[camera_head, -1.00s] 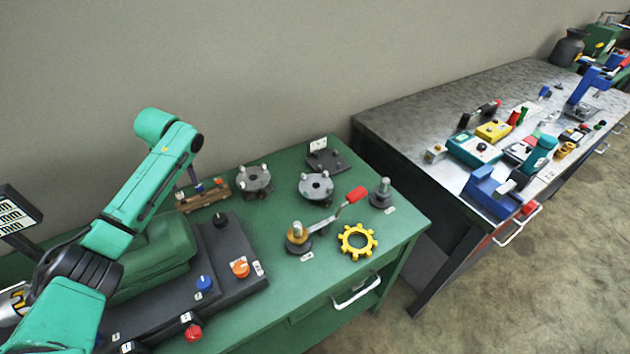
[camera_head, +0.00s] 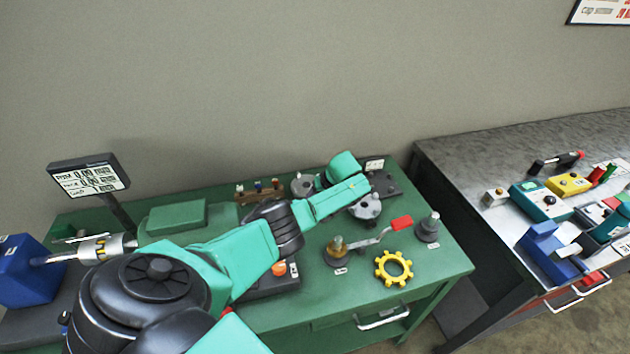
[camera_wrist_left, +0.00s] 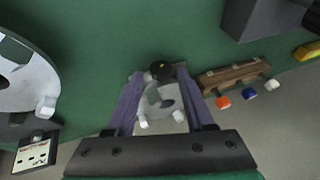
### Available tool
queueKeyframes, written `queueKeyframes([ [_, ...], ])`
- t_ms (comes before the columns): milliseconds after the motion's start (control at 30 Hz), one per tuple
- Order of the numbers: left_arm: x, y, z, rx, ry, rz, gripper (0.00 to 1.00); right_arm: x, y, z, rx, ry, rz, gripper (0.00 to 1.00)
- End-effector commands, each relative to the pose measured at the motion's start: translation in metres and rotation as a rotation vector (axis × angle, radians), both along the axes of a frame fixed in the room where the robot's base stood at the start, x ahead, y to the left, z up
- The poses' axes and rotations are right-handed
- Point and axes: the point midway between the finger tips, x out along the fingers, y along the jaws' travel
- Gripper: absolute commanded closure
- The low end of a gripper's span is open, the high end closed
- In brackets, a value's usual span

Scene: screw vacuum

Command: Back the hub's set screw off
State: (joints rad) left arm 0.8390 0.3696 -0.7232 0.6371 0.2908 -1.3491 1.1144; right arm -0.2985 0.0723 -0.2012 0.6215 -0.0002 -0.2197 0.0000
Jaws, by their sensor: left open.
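Two round grey flanged parts with pegs stand at the back of the green bench; I cannot tell which is the hub, and no set screw is clear. The left one (camera_head: 302,186) is partly hidden by my arm in the head view. In the left wrist view it (camera_wrist_left: 160,108) lies beyond and between my left fingers. The right one (camera_head: 366,208) is also partly covered by my arm; it appears large at the left of the wrist view (camera_wrist_left: 30,85). My left gripper (camera_wrist_left: 160,75) is open and empty; my arm hides it in the head view. My right gripper is not seen.
A wooden rack (camera_head: 260,191) with coloured tips stands left of the flanged parts. A crank with a red handle (camera_head: 401,223), a yellow gear (camera_head: 394,268) and a grey post (camera_head: 428,228) occupy the bench's right front. A display (camera_head: 90,178) stands at left.

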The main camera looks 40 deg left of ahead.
Motion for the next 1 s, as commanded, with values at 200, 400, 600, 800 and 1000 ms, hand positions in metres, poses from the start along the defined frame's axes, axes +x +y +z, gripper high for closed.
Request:
queueKeyframes([
  [200,0.001,0.011,-0.024,-0.001,0.0,-0.001,0.46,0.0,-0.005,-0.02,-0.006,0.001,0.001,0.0],
  [400,0.001,0.011,-0.022,-0.001,-0.001,-0.002,0.46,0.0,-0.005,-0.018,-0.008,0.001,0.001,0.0],
  [600,0.001,0.011,-0.022,-0.001,0.0,-0.001,1.0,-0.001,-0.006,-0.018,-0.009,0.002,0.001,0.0],
  [800,-0.001,0.011,-0.017,-0.026,-0.03,-0.002,1.0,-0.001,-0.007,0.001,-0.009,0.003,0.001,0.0],
  [1000,-0.006,0.013,-0.011,-0.136,-0.182,0.001,1.0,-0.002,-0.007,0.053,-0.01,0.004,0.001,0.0],
])
